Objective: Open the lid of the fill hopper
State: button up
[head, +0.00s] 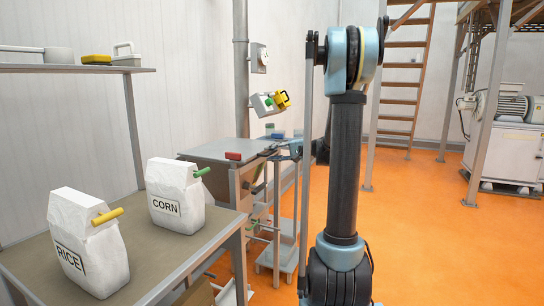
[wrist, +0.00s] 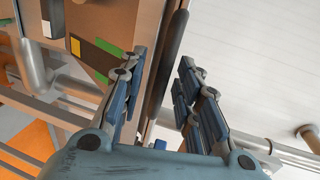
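The fill hopper appears to be the brown metal box (head: 215,176) beyond the table in the head view, and its side shows in the wrist view (wrist: 88,22). Its grey lid (head: 212,148) looks flat on top. Nothing is held.
A table in front bears a RICE bag (head: 88,245) and a CORN bag (head: 180,196). A shelf (head: 75,69) hangs at the left. A vertical pipe (head: 241,70) stands behind the hopper. A machine (head: 510,140) stands at the far right. The orange floor (head: 440,240) at right is clear.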

jog(key=shift+w+a+f, duration=0.1)
jog(key=shift+w+a, duration=0.05)
jog(key=shift+a, duration=0.15)
jog(key=shift+c, duration=0.3)
grip_shut()
